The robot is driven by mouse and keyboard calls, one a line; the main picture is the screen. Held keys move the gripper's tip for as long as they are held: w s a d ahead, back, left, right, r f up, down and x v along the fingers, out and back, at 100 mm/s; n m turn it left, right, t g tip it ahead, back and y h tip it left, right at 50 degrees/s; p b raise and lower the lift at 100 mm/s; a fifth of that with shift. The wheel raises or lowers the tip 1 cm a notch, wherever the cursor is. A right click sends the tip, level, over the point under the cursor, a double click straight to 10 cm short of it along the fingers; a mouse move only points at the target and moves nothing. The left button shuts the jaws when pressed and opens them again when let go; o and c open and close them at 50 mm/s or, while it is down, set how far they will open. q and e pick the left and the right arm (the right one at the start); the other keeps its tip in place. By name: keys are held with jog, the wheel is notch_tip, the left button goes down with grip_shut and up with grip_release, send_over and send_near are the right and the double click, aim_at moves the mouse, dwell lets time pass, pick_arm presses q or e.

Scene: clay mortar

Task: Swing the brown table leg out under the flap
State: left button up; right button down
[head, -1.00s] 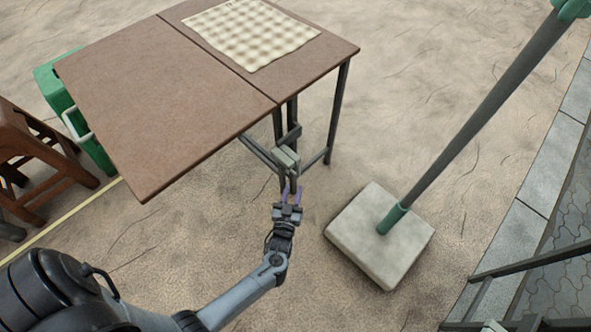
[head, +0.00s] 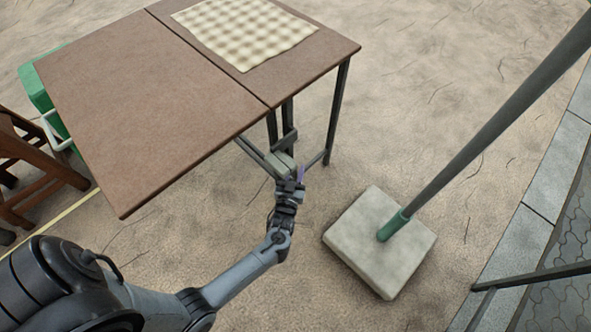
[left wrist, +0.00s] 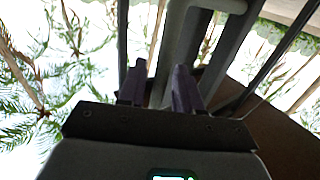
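The brown table (head: 290,62) has its flap (head: 140,110) up, about level with the fixed top. The leg frame (head: 273,128) under the joint looks dark grey rather than brown. My right gripper is out of view.
A pole (head: 480,115) rises from a heavy pale base (head: 380,240) to the right of my left gripper. A wooden stool (head: 30,170) and a green crate (head: 45,100) stand left of the table. A checked cloth (head: 245,32) lies on the top.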

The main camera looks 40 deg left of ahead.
pick_arm(q)
jog(key=shift+s, duration=0.1)
jog(key=shift+c, duration=0.3)
jog(key=shift+d, duration=0.1)
jog(key=shift+c, duration=1.3)
grip_shut()
jog(key=shift+s, duration=0.15)
